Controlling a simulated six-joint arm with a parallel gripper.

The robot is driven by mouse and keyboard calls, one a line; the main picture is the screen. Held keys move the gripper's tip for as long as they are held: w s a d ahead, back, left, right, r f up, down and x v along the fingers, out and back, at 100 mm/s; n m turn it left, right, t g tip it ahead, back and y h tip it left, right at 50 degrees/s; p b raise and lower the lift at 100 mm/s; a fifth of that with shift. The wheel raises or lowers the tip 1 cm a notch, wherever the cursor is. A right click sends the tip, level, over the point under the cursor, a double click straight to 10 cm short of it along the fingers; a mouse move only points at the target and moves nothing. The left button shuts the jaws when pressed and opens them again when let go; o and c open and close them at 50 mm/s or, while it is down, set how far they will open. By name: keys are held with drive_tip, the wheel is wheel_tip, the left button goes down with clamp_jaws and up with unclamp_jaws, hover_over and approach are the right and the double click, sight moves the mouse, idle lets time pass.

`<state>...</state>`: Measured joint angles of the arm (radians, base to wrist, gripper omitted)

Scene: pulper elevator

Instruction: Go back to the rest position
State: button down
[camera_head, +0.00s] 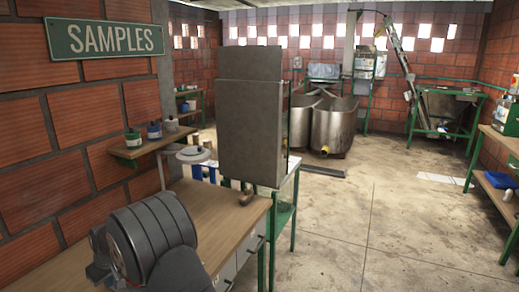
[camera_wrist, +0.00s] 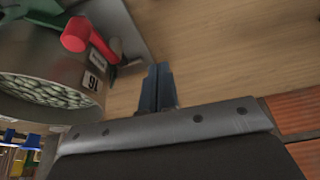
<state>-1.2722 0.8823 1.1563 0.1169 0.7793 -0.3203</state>
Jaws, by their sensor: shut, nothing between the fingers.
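In the wrist view my gripper (camera_wrist: 158,68) shows as two dark blue-grey fingers, pressed together with nothing between them. They point over a bare part of the wooden worktop (camera_wrist: 215,45). In the head view a dark rounded part of my arm fills the lower left, over the wooden worktop (camera_head: 225,212); the fingers cannot be made out there. A round metal container (camera_wrist: 70,60) full of pale green beans, with a number label, is left of the fingers and apart from them.
A red knob-like part (camera_wrist: 76,34) is beside the container. In the head view a tall grey box-shaped thing (camera_head: 250,125) stands at the worktop's far end. A wall shelf (camera_head: 150,147) holds small jars. Metal tanks (camera_head: 333,123) stand farther back. The floor (camera_head: 385,210) at right is clear.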

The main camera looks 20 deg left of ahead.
drive_tip(key=shift+w+a+m+t, duration=0.1)
drive_tip(key=shift+a+m+t, duration=0.25)
drive_tip(key=shift+m, duration=0.55)
drive_tip(key=shift+a, duration=0.1)
drive_tip(key=c, duration=0.8)
unclamp_jaws()
drive_tip(key=shift+r, duration=0.1)
drive_tip(key=o, duration=0.8)
drive_tip(key=r, duration=0.2)
drive_tip(key=w+r, duration=0.1)
drive_tip(key=shift+a+r+y, duration=0.1)
drive_tip(key=shift+a+y, duration=0.3)
drive_tip(key=shift+c, duration=0.2)
drive_tip(key=shift+o, duration=0.2)
drive_tip(key=w+d+r, duration=0.4)
drive_tip(key=w+r, duration=0.2)
drive_tip(key=w, duration=0.1)
drive_tip(key=shift+r+n, duration=0.35)
drive_tip(key=shift+n, duration=0.05)
drive_tip(key=w+d+r+n, duration=0.2)
drive_tip(key=w+d+r, duration=0.65)
drive_tip(key=r, duration=0.25)
drive_tip(key=x, duration=0.9)
drive_tip(key=shift+s+f+g, duration=0.4)
drive_tip(key=shift+g, duration=0.05)
